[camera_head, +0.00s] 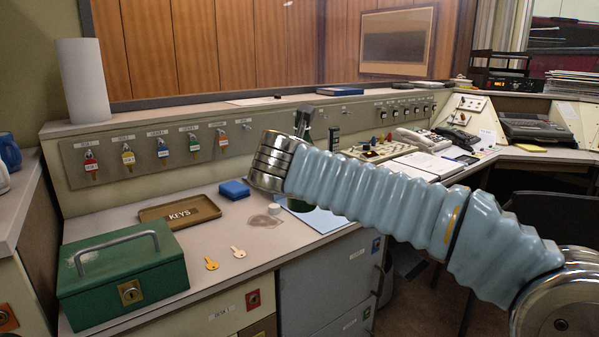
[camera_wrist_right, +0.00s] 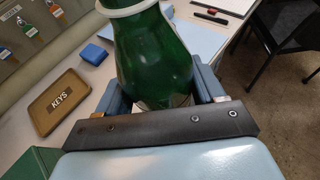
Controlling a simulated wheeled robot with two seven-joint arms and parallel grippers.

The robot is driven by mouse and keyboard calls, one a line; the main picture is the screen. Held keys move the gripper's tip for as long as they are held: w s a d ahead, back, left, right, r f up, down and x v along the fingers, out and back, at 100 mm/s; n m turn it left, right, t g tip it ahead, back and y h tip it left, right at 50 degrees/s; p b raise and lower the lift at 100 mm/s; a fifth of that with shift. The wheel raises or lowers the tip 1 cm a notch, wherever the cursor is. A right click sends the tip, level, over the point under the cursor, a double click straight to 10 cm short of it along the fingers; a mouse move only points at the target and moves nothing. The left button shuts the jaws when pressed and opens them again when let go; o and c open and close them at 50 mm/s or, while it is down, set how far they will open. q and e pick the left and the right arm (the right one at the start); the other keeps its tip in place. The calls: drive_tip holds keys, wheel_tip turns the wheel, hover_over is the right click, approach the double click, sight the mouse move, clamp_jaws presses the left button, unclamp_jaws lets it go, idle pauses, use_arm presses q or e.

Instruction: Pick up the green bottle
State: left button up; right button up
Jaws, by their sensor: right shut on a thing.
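The green bottle (camera_wrist_right: 152,55) fills the upper middle of the right wrist view, with a pale ring around it near the top edge. My right gripper (camera_wrist_right: 161,92) has a finger on each side of the bottle and is shut on it. In the head view my right arm comes in from the right and its wrist hides most of the bottle and the gripper. Dark green shows just under the arm, above the desk. I cannot tell whether the bottle's base touches the desk. My left gripper is not in view.
A green cash box (camera_head: 122,275) stands at the front left of the desk. Tagged keys hang on the back panel (camera_head: 72,160). A white paper roll (camera_head: 82,80) stands on the ledge.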

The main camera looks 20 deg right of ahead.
drive_tip(key=shift+s+a+r, duration=0.1)
drive_tip(key=shift+s+r, duration=0.2)
drive_tip(key=shift+s, duration=0.3)
drive_tip(key=shift+s+r, duration=0.25)
drive_tip(key=shift+s, duration=0.3)
